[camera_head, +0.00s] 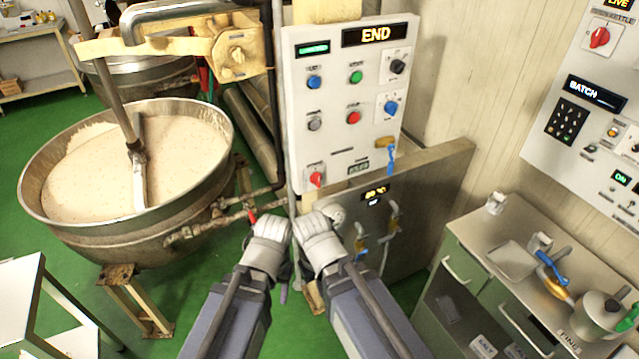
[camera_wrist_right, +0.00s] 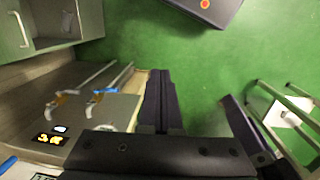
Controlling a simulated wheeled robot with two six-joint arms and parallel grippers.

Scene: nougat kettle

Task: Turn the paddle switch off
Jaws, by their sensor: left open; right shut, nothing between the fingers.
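The control panel (camera_head: 347,112) stands upright ahead, with a display reading END. The small labels are unreadable, so I cannot tell which is the paddle switch. My left gripper (camera_head: 280,272) is open and empty below the panel, apart from the switches, its fingers mostly hidden. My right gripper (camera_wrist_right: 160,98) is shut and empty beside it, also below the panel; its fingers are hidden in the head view.
A large kettle (camera_head: 60,228) of pale mass with a paddle shaft (camera_head: 110,90) stands left. A low grey panel (camera_head: 425,205) with valves is behind my right arm. A green cabinet (camera_head: 470,268) with a pot (camera_head: 602,312) and a second control panel (camera_head: 570,120) are at right.

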